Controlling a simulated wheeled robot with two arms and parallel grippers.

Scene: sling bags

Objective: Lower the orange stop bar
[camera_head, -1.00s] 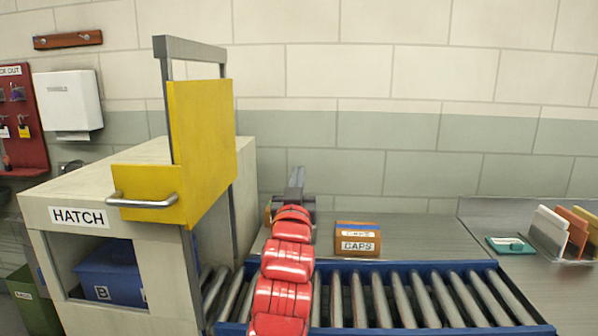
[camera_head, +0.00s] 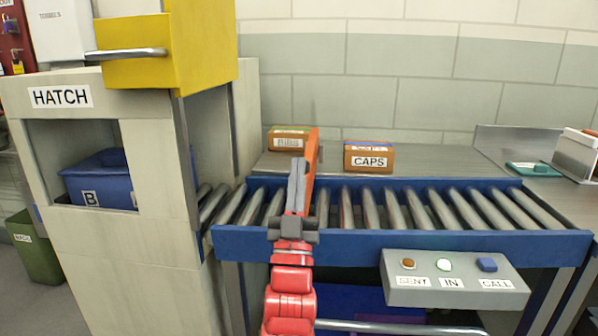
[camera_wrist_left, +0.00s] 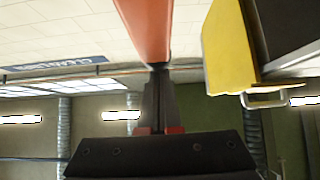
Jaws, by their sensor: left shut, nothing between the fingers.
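The orange stop bar (camera_head: 313,148) stands raised, slightly tilted, at the left part of the roller conveyor. It also fills the top middle of the left wrist view (camera_wrist_left: 146,28). My left gripper (camera_head: 297,166) is shut and empty, pointing up, right beside the bar's left side in the head view. In the left wrist view the closed fingertips (camera_wrist_left: 157,72) meet the bar's lower visible end; I cannot tell whether they touch it. My gripper and red arm hide the bar's lower part. My right gripper is not in view.
A blue-framed roller conveyor (camera_head: 400,245) runs across, with a button panel (camera_head: 455,278) on its front. Two boxes, one marked CAPS (camera_head: 369,158), sit behind it. The hatch (camera_head: 60,97) with its raised yellow door (camera_head: 205,45) stands left, holding a blue bin (camera_head: 105,180).

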